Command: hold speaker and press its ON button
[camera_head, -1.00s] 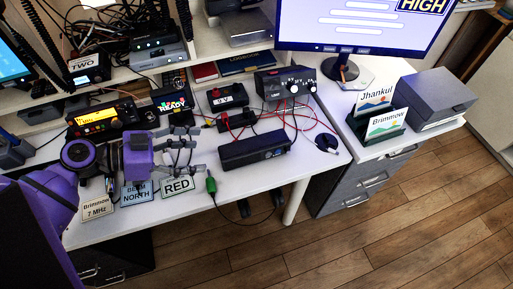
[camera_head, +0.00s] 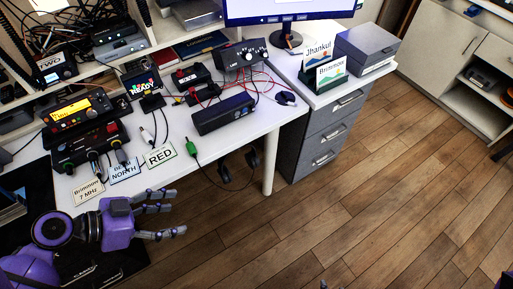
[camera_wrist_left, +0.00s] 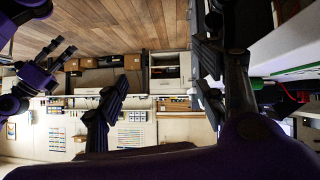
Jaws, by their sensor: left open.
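A long black box (camera_head: 224,114), which looks like the speaker, lies on the white desk near its front edge. I cannot make out an ON button on it.
Red wires and a knobbed black unit (camera_head: 242,54) lie behind the box. A grey drawer cabinet (camera_head: 322,130) stands to the right.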

